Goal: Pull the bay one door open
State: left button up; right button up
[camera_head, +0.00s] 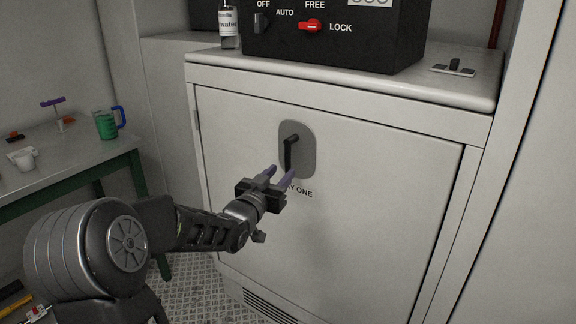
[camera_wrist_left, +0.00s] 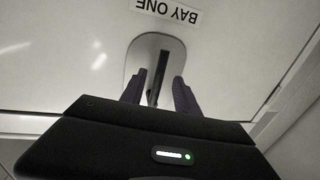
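The bay one door (camera_head: 370,190) is a white cabinet front that looks shut. Its black handle (camera_head: 290,152) stands upright on a grey oval plate (camera_head: 306,150), above the "BAY ONE" lettering. My left gripper (camera_head: 281,174) is in front of the handle's lower part, with its two purple fingers apart and pointing at the door. In the left wrist view the handle (camera_wrist_left: 160,75) shows between the two open fingertips (camera_wrist_left: 157,90), with a gap on each side. I cannot tell how far the fingers reach along it. My right gripper is not in view.
A black control box (camera_head: 340,45) with a red switch at LOCK or FREE and a bottle (camera_head: 229,25) stand on the cabinet top. A green-legged table (camera_head: 70,160) with a green mug (camera_head: 106,124) is at the left. A vent (camera_head: 265,305) is low on the cabinet.

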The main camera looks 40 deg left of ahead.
aim_at(287, 166)
pick_arm(q)
jog(key=x, duration=0.5)
jog(key=shift+w, duration=0.25)
grip_shut()
dwell(1.2)
